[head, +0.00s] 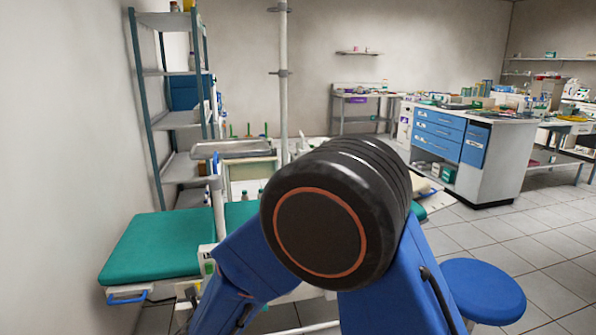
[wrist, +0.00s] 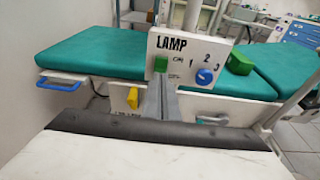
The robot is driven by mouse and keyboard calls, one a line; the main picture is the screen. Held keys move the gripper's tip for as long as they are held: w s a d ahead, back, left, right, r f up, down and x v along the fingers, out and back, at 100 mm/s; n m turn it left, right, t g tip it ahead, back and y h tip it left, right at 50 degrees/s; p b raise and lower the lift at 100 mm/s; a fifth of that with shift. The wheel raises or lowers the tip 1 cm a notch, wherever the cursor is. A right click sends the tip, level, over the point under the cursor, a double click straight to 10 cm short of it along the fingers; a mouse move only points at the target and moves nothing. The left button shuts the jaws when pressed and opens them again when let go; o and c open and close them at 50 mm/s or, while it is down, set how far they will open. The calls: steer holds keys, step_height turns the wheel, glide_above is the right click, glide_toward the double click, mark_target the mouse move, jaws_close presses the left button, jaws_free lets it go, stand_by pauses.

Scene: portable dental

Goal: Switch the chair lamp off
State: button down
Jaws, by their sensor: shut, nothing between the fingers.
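The lamp panel (wrist: 172,45) is a white plate marked LAMP, standing in front of the green chair (wrist: 95,55) in the wrist view. It carries a green switch (wrist: 160,64) beside the word ON and a blue knob (wrist: 205,77) with the numbers 1, 2 and 3. The lettering below ON is too small to read. My gripper (wrist: 163,84) is shut and empty, its tips just below the green switch in the picture. I cannot tell whether they touch it. In the head view my arm hides the gripper and much of the chair (head: 150,248).
A yellow piece (wrist: 132,97) and a green block (wrist: 240,61) flank the panel. A blue handle (wrist: 58,84) juts out at left. In the head view, a blue stool (head: 482,290) stands at right, a shelf rack (head: 175,70) behind left. Tiled floor (head: 545,255) is clear at right.

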steer(key=v, duration=0.6)
stand_by(0.5)
